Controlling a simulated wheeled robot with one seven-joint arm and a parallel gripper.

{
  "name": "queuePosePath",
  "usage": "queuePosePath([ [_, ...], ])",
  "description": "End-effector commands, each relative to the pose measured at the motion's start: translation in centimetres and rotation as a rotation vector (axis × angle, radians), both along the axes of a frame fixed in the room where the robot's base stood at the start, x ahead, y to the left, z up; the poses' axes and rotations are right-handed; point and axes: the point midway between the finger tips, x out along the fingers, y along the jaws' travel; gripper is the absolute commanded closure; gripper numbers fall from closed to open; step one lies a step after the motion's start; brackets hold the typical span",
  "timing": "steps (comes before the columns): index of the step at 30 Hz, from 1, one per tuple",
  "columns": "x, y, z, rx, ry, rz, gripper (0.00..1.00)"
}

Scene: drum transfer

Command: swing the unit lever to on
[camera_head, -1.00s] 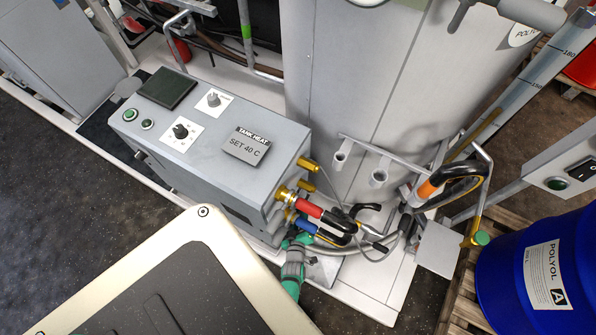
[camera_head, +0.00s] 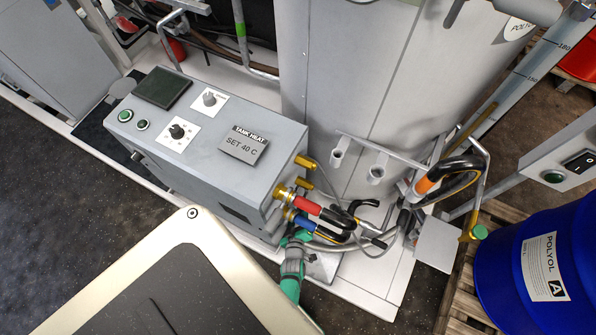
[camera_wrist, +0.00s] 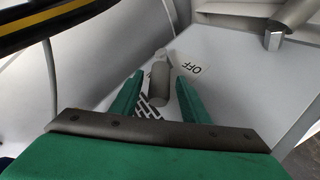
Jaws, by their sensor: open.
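In the wrist view, a short grey lever (camera_wrist: 158,88) stands out from a pale plate marked with an OFF label (camera_wrist: 190,68). The label lies just right of the lever. Part of another marking shows behind the lever and fingers, too covered to read. My gripper (camera_wrist: 161,78) has its two green fingers apart, one on each side of the lever; I cannot tell whether either touches it. In the head view my gripper (camera_head: 297,240) is low beside the right end of the grey TANK HEAT unit (camera_head: 215,140). The lever is not discernible there.
Red-ended (camera_head: 307,204) and blue-ended (camera_head: 304,224) hoses leave the unit's end close to my gripper. A black hose with a yellow stripe (camera_wrist: 70,20) crosses the wrist view's top left. A large grey tank (camera_head: 350,90) stands behind. A blue POLYOL drum (camera_head: 510,265) is at right.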

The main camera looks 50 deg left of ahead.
Motion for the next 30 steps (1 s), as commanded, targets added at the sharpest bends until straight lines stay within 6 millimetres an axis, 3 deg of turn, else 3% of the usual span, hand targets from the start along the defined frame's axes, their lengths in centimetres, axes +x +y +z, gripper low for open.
queuePosePath([
  [18, -6.7, -5.5, 3.2, -0.001, 0.001, 0.003, 0.58],
  [30, -7.5, -6.3, 3.8, 0.001, 0.000, 0.004, 0.58],
])
